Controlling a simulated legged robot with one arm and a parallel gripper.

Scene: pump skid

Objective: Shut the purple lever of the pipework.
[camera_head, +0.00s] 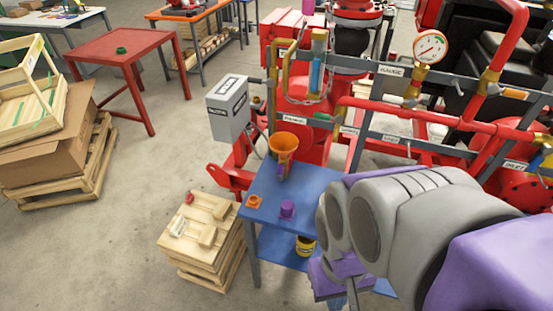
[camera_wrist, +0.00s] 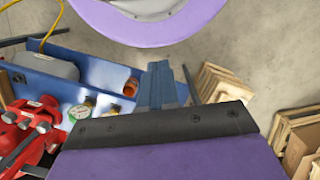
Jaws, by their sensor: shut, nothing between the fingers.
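The red pipework (camera_head: 440,118) of the pump skid fills the upper right of the head view. A small purple piece (camera_head: 308,6) shows at its top edge, cut off by the frame; I cannot tell if it is the lever. No other purple lever is clear on the pipes, and my arm covers part of the lower right. My gripper (camera_head: 352,299) is low at the bottom of the head view, by the blue table, apart from the pipework. In the wrist view its fingers (camera_wrist: 160,85) are together and empty.
The blue table (camera_head: 262,193) holds an orange funnel (camera_head: 283,146) and a purple object (camera_head: 287,208). A yellow tin (camera_head: 306,245) is on its lower shelf. Wooden crates (camera_head: 205,240) stand left of it. A grey box (camera_head: 228,107) is beside the skid.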

